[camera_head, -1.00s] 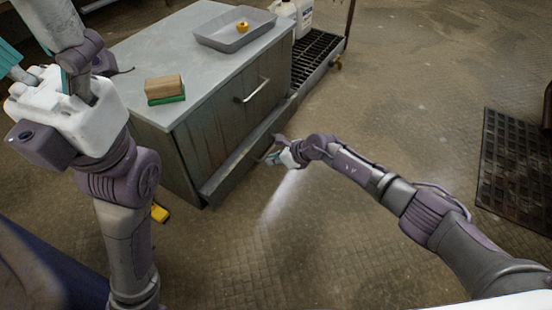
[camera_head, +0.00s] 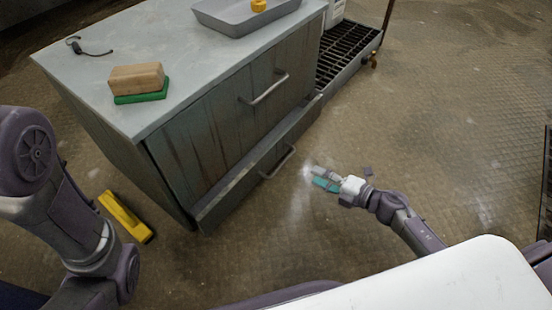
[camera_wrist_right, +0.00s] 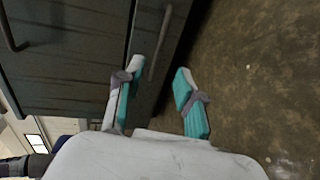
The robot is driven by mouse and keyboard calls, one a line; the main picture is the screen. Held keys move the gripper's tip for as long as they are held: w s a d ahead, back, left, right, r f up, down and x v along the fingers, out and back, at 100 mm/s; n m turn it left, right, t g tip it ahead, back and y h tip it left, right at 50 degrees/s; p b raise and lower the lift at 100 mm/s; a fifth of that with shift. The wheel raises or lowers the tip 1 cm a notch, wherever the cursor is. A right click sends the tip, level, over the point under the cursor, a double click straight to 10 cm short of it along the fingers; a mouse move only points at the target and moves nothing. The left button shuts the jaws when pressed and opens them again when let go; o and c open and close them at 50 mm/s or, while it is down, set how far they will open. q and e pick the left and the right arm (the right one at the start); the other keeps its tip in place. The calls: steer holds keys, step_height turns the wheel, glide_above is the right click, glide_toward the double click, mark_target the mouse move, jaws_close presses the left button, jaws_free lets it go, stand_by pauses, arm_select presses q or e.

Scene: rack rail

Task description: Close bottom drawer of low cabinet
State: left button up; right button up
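The low cabinet (camera_head: 135,160) is grey with a pale top. Its bottom drawer (camera_head: 235,182) sticks out a little past the upper front, and its bar handle (camera_head: 278,162) faces my right arm. My right gripper (camera_head: 316,177) is low over the floor, to the right of that handle and apart from it. In the right wrist view its two teal fingers (camera_wrist_right: 158,80) are spread with nothing between them, and the drawer handle (camera_wrist_right: 159,45) shows beyond the fingertips. My left arm shows at the left edge, but its gripper is out of view.
On the cabinet top are a wooden block on a green sponge (camera_head: 138,84), a grey tray (camera_head: 232,17) and a small dark cord (camera_head: 88,47). A yellow object (camera_head: 125,217) lies on the floor at left. A black grate (camera_head: 345,52) stands behind. Floor at right is clear.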

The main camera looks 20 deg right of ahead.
mark_target(284, 161)
steer(key=b+x, duration=0.6)
steer(key=x, duration=0.7)
jaws_close()
